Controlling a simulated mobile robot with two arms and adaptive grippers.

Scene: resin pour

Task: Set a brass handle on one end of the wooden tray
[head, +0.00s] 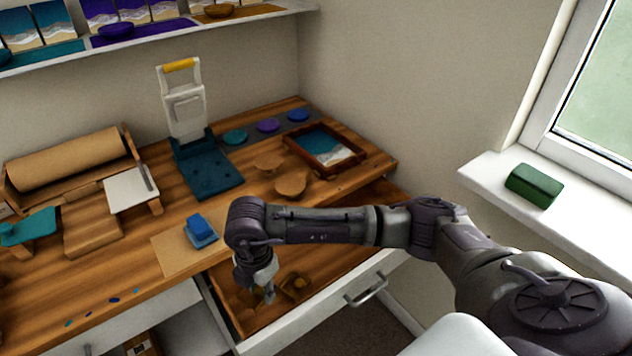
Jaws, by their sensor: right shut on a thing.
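The wooden tray (303,164) lies on the right part of the workbench, with a dark brown rim and a blue, white and sand-coloured inside. No handle shows on its ends. My right gripper (268,294) points down into the open drawer, far in front of the tray. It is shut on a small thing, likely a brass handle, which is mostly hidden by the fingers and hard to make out. My left gripper is out of view.
The drawer (240,346) is pulled out below the bench edge. A white-and-teal press (186,115), round wooden pieces (291,185) and a blue block (200,229) stand on the bench. A green block (535,186) lies on the windowsill. My right forearm spans above the drawer.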

